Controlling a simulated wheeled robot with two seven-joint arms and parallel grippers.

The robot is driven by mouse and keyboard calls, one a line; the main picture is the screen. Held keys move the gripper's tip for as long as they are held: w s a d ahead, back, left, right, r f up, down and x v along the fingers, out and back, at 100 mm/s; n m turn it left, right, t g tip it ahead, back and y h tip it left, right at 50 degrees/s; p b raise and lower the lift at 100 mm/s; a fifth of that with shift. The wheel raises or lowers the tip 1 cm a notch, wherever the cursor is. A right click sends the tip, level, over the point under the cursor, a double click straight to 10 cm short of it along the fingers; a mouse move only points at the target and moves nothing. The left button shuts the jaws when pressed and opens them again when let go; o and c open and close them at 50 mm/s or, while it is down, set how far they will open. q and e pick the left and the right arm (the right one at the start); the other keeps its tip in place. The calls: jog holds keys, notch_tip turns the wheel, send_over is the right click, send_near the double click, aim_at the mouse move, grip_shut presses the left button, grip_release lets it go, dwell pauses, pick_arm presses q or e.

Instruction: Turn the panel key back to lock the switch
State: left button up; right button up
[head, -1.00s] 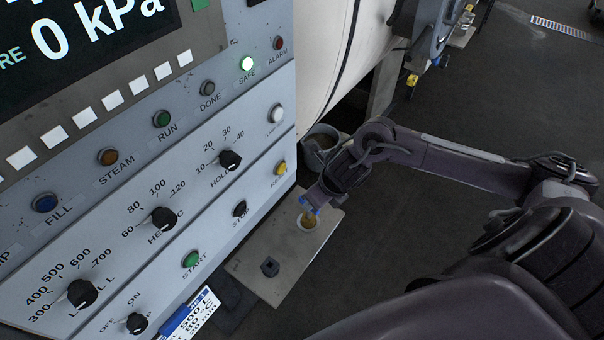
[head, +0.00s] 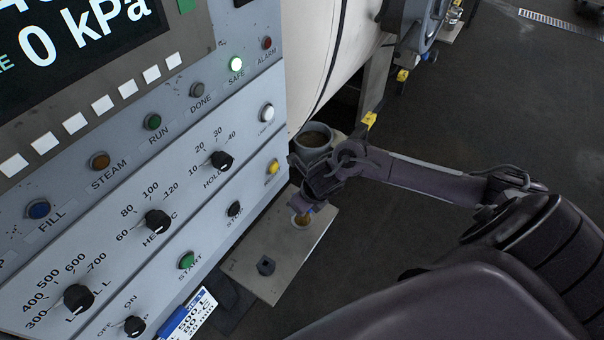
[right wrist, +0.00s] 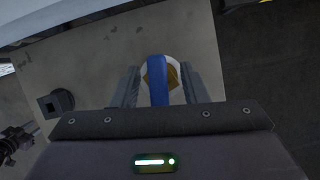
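The OFF/ON switch (head: 134,326) is a black knob at the lower left of the grey panel (head: 120,265), partly cut off by the frame's bottom edge. I cannot make out a separate key in it. My right gripper (head: 303,208) is well right of this switch, low over a small white dish with yellow-brown contents (head: 301,220). In the right wrist view its fingers (right wrist: 160,80) stand apart on either side of a blue upright piece (right wrist: 158,78), with gaps visible beside it. The dish (right wrist: 174,68) shows behind that piece.
The dish stands on a metal plate (head: 250,262) with a small dark block (head: 266,266). The SAFE lamp (head: 236,64) glows; the display reads 0 kPa.

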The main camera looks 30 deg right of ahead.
grip_shut()
jog(key=shift+f+n+b, duration=0.1)
jog(key=shift+n+b, duration=0.3)
jog(key=shift+b, duration=0.15)
jog(key=shift+n+y+b, duration=0.5)
jog(key=shift+n+b, duration=0.4)
jog(key=shift+b, duration=0.1)
pick_arm(q)
jog(key=f, duration=0.1)
jog(key=s+f, duration=0.1)
jog(key=f, duration=0.1)
jog(key=shift+s+f, duration=0.2)
jog(key=shift+f, duration=0.05)
pick_arm(e)
jog(key=n+b, duration=0.2)
jog(key=b, duration=0.1)
jog(key=shift+a+g+y, duration=0.15)
jog(key=shift+g+y, duration=0.15)
jog(key=shift+y, duration=0.1)
pick_arm(q)
notch_tip(320, 180, down, 4)
jog(key=shift+r+b, duration=0.25)
jog(key=shift+b, duration=0.15)
pick_arm(e)
jog(key=shift+n, duration=0.6)
